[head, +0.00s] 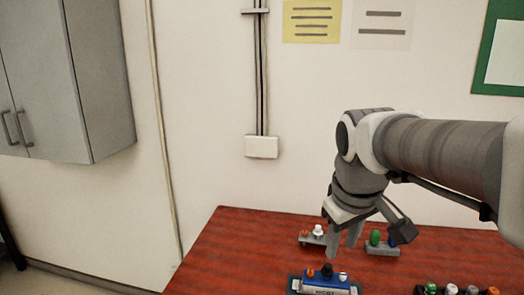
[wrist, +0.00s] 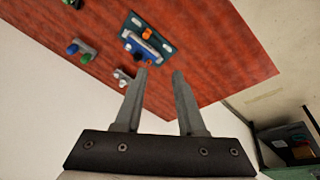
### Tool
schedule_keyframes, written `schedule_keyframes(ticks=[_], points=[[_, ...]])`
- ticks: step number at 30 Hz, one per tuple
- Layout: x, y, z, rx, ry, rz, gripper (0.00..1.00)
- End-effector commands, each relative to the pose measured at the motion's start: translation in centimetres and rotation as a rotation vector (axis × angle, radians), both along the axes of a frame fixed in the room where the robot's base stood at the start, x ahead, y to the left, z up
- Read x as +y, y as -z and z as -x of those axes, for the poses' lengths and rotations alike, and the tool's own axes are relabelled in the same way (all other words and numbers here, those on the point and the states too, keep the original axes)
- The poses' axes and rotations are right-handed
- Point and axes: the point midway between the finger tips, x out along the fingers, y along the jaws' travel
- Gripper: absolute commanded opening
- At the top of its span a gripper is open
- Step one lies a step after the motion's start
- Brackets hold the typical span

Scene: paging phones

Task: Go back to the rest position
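My gripper (head: 343,243) hangs fingers-down over the red table, near its back edge in the head view. In the wrist view its two fingers (wrist: 160,72) stand apart with nothing between them. A blue device (head: 325,283) with black, orange and white knobs sits on a dark green plate in front of the gripper; the head frame cuts off its front. The blue device (wrist: 140,47) also shows past the fingertips in the wrist view. My gripper appears clear of it.
The table's left part is bare. A grey cabinet (head: 100,70) hangs upper left.

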Motion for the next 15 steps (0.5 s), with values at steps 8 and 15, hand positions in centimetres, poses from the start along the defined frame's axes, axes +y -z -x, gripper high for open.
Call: schedule_keyframes(ticks=[8, 15], points=[[-0.2, 1.5, 7.5, -0.114, 0.213, -0.116, 0.39], [-0.2, 3.5, 11.1, -0.172, 0.332, -0.202, 0.39]])
